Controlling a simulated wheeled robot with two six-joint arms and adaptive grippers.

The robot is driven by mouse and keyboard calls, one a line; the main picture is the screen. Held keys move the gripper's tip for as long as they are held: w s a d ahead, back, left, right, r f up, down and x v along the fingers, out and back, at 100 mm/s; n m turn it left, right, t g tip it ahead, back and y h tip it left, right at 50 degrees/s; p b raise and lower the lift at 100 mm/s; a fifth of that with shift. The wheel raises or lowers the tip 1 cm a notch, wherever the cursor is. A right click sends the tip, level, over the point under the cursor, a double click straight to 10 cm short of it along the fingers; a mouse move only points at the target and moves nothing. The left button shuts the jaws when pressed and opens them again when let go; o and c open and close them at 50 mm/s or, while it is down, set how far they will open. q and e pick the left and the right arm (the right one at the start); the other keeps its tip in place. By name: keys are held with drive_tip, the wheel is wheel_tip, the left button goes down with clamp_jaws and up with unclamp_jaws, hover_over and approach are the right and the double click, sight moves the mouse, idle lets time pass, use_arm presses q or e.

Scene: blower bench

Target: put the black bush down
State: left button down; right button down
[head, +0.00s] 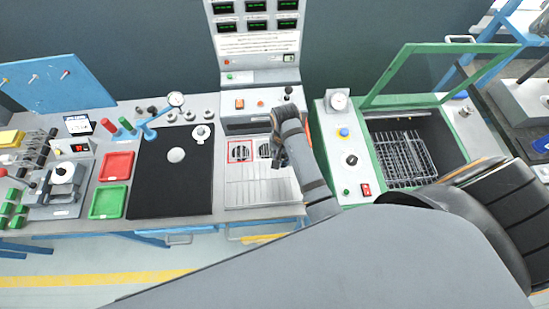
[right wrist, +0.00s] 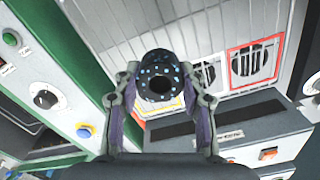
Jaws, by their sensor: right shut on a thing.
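The black bush (right wrist: 161,78) is a short dark ring with a central hole and pale blue specks. In the right wrist view it sits between the two fingers of my right gripper (right wrist: 160,88), which is shut on it. In the head view my right gripper (head: 279,152) is over the right part of the grey blower station (head: 258,188), beside its round vents. The bush cannot be made out clearly there. A red square frame (head: 240,151) surrounds the left vent; it also shows in the right wrist view (right wrist: 254,62). My left gripper is not in view.
A black mat (head: 170,185) with a pale round disc lies left of the station, beside red (head: 116,167) and green (head: 108,202) trays. A green-framed machine (head: 345,150) with a raised lid and wire basket (head: 402,158) stands right. The station's ribbed front plate looks clear.

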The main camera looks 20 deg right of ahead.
drive_tip(key=w+f, duration=0.1)
drive_tip(key=w+a+f, duration=0.1)
drive_tip(key=f, duration=0.1)
drive_tip(key=shift+w, duration=0.1)
drive_tip(key=shift+w+f, duration=0.15)
drive_tip(key=shift+f, duration=0.2)
drive_tip(key=shift+w+f, duration=0.1)
drive_tip(key=shift+f, duration=0.1)
wheel_tip(320, 180, down, 3)
drive_tip(key=shift+w+a+f, duration=0.1)
drive_tip(key=shift+w+a, duration=0.05)
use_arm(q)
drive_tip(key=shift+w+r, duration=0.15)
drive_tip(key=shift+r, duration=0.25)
use_arm(e)
drive_tip(key=shift+f, duration=0.1)
drive_tip(key=shift+f, duration=0.1)
drive_tip(key=c, duration=0.8)
unclamp_jaws()
drive_tip(key=shift+o, duration=0.2)
